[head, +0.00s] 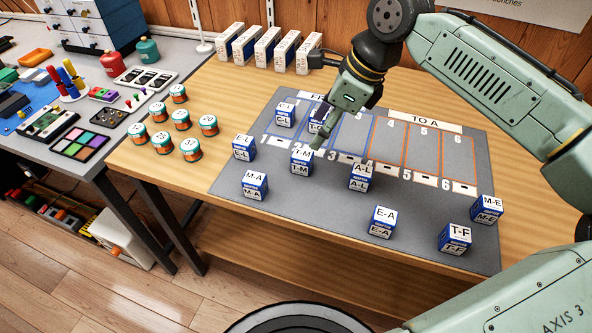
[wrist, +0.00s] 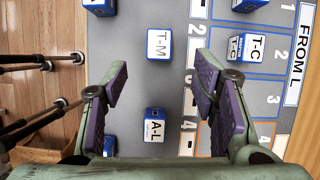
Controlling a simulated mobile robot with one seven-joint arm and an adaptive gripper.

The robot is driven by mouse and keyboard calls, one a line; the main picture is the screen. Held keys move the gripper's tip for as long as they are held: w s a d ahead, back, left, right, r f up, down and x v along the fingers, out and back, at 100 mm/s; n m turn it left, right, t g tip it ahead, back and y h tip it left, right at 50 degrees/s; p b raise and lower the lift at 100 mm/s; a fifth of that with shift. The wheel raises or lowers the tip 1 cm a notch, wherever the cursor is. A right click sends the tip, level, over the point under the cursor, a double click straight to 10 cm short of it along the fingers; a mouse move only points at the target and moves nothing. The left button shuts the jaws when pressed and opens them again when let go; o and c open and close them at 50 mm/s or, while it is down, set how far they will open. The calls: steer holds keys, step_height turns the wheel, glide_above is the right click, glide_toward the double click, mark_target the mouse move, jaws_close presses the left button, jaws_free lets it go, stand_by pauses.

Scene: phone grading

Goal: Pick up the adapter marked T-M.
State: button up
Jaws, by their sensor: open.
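My gripper (head: 322,138) is above the mat, just behind and to the right of T-M in the head view. In the wrist view my gripper (wrist: 161,80) has its fingers spread wide with nothing between the pads. One finger is partly hidden in the head view.
A-L (head: 360,177) stands right of T-M, E-L (head: 243,147) and M-A (head: 254,185) to its left. T-C (wrist: 239,48) stands close behind, partly hidden in the head view. E-A (head: 382,222), T-F (head: 454,238) and M-E (head: 487,209) stand further right. Mat around T-M is bare.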

mark_target(304, 154)
steer(key=x, duration=0.5)
steer(key=shift+a+p, duration=0.1)
steer(key=shift+p, duration=0.2)
steer(key=shift+p+x, duration=0.75)
steer(key=shift+x, duration=2.25)
steer(key=shift+c, duration=0.5)
steer(key=c, duration=1)
steer(key=shift+r, duration=0.15)
steer(key=shift+c, duration=0.2)
